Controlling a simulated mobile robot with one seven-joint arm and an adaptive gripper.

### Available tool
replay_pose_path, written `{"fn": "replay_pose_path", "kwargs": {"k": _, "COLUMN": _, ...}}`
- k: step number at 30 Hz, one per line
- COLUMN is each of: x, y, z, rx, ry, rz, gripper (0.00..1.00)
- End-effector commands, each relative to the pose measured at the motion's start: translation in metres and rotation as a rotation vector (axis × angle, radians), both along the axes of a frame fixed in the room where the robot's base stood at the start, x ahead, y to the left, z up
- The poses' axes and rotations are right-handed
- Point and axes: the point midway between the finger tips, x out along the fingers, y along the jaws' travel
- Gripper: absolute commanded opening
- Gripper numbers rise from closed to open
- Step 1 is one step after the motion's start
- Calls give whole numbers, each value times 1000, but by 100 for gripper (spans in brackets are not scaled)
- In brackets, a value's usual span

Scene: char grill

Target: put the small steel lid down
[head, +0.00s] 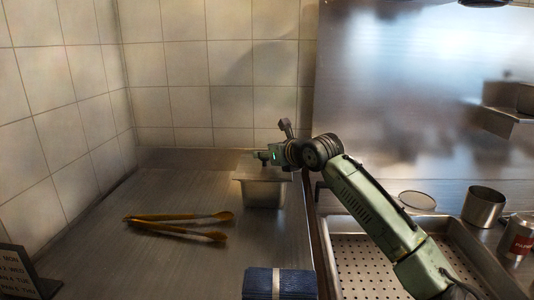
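A small steel lid (260,175) shows as a flat plate at the top of a rectangular steel pan (264,195) on the steel counter. It looks level, but I cannot tell whether it rests fully on the pan's rim. My gripper (262,157) is just above the lid, near its far side. Its fingers are small and partly hidden by the wrist, so I cannot tell whether they are open, shut, or holding the lid.
Wooden-coloured tongs (180,220) lie on the counter left of the pan. A folded blue cloth (279,283) is in front. A perforated tray (385,265), a round disc (417,201) and metal tins (484,206) are at right. A dark sign (22,272) stands front left. Tiled walls bound the back and left.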

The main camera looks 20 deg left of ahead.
Motion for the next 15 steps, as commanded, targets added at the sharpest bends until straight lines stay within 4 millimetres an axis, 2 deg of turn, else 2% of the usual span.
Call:
{"fn": "replay_pose_path", "kwargs": {"k": 3, "x": 0, "y": 0, "z": 0, "rx": 0, "ry": 0, "rz": 0, "gripper": 43}}
{"fn": "replay_pose_path", "kwargs": {"k": 11, "x": 0, "y": 0, "z": 1, "rx": 0, "ry": 0, "rz": 0, "gripper": 43}}
{"fn": "replay_pose_path", "kwargs": {"k": 15, "x": 0, "y": 0, "z": 10, "rx": 0, "ry": -2, "rz": -1, "gripper": 43}}
